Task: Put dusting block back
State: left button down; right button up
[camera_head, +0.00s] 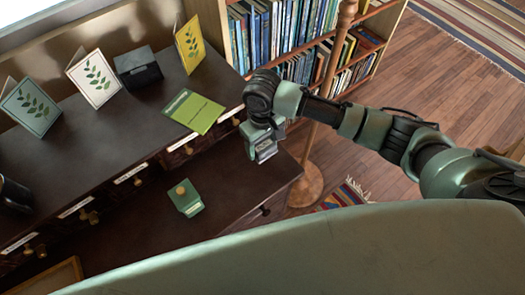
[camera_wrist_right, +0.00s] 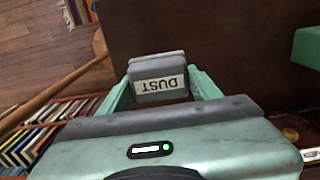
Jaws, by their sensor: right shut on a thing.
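My right gripper (camera_head: 262,142) is shut on a grey dusting block (camera_wrist_right: 158,69). The block's white label reads DUST and appears upside down in the right wrist view. The block sits between the two pale green fingers of the right gripper (camera_wrist_right: 160,92). In the head view the gripper is above the right end of the lower dark desk surface (camera_head: 235,185), and the held block (camera_head: 267,151) shows only small. I cannot tell its exact height above the surface. My left gripper is not in view.
The upper dark top (camera_head: 120,125) holds a green booklet (camera_head: 193,111), several leaf cards and a dark box (camera_head: 138,68). A wooden stand (camera_head: 307,185) and bookcase (camera_head: 352,45) stand near my right arm.

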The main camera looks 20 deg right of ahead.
aim_at(263, 153)
jog(key=shift+f, duration=2.1)
jog(key=o, duration=1.4)
jog(key=shift+f, duration=0.1)
notch_tip(263, 153, up, 12)
jog(key=shift+r, duration=0.15)
